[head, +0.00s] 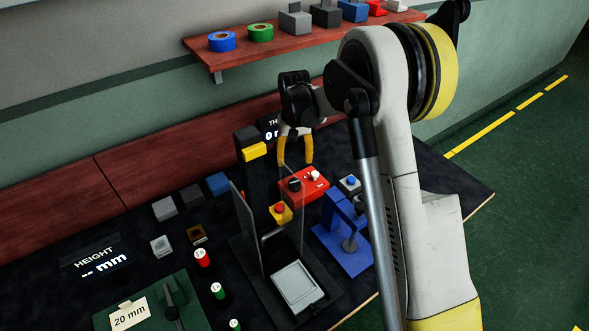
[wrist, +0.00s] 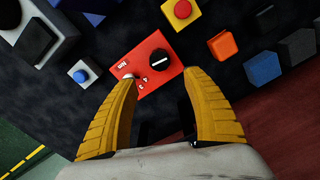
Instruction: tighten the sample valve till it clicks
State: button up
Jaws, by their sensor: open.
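I see nothing plainly marked as a sample valve. A red box (head: 303,190) stands on the dark bench in the head view, with a black knob (head: 294,185) and a small white part on top. In the wrist view the red box (wrist: 143,68) shows the black knob (wrist: 159,59) with a white pointer line and small white lettering. My gripper (head: 295,160) is open and empty, its yellow fingers pointing down above and behind the box. In the wrist view my gripper (wrist: 160,78) has its left fingertip overlapping the box's edge and partly hiding the white part.
A yellow box with a red button (head: 280,213), a clear-sided stand (head: 245,225) and a blue press (head: 345,240) crowd the red box. A grey box with a blue button (head: 350,183) is at its right. A shelf (head: 290,55) hangs behind.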

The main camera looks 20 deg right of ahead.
notch_tip(320, 180, down, 11)
jog(key=b, duration=0.4)
jog(key=c, duration=1.2)
